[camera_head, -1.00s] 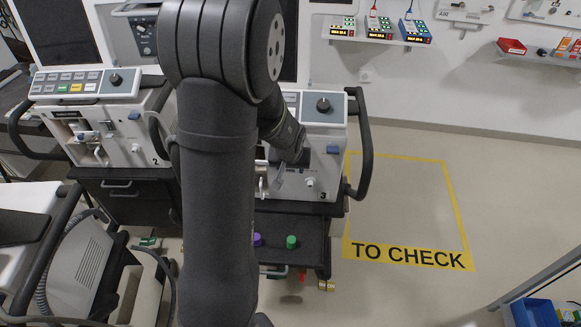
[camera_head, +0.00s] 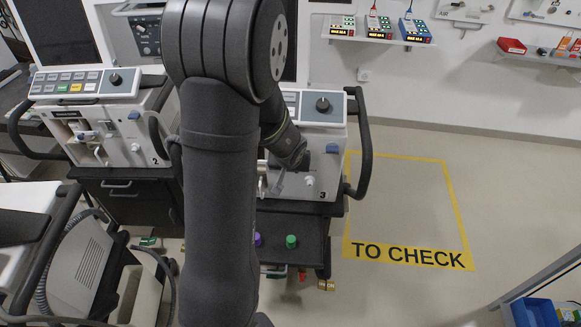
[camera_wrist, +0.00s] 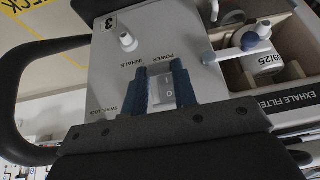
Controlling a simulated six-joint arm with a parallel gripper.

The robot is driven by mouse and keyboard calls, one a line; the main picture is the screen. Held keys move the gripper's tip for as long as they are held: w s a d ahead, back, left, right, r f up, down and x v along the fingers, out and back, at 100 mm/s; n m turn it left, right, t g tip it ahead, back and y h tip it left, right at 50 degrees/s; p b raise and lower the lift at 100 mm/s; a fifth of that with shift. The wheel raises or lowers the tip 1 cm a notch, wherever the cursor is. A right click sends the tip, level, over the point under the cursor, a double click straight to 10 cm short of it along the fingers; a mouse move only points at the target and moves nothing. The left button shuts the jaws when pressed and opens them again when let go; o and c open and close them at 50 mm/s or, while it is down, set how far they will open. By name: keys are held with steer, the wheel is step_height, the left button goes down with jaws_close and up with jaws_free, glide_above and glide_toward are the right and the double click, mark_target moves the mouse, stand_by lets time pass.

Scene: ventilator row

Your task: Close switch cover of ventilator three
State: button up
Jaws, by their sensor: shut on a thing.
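Ventilator three (camera_head: 320,142) stands right of my arm in the head view, with its side panel (camera_wrist: 115,75) filling the middle of the wrist view. My gripper (camera_wrist: 160,70) has its two dark blue fingers at the panel, either side of the power switch area under the word POWER. A grey, partly see-through piece between them, marked I and 0, appears to be the switch cover (camera_wrist: 163,92). The fingers are shut on it. Its edges and exact tilt are hard to make out. In the head view my wrist hides this spot.
A black handle (camera_head: 361,145) curves along the ventilator's right side. Ventilator two (camera_head: 105,135) stands left. The yellow-marked floor area (camera_head: 410,205) is clear.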

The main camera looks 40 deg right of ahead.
steer(key=shift+f, duration=0.15)
stand_by(0.4)
steer(key=o, duration=1)
steer(key=shift+s, duration=0.1)
steer(key=v, duration=1.7)
steer(key=shift+s+a, duration=0.15)
steer(key=shift+a, duration=0.2)
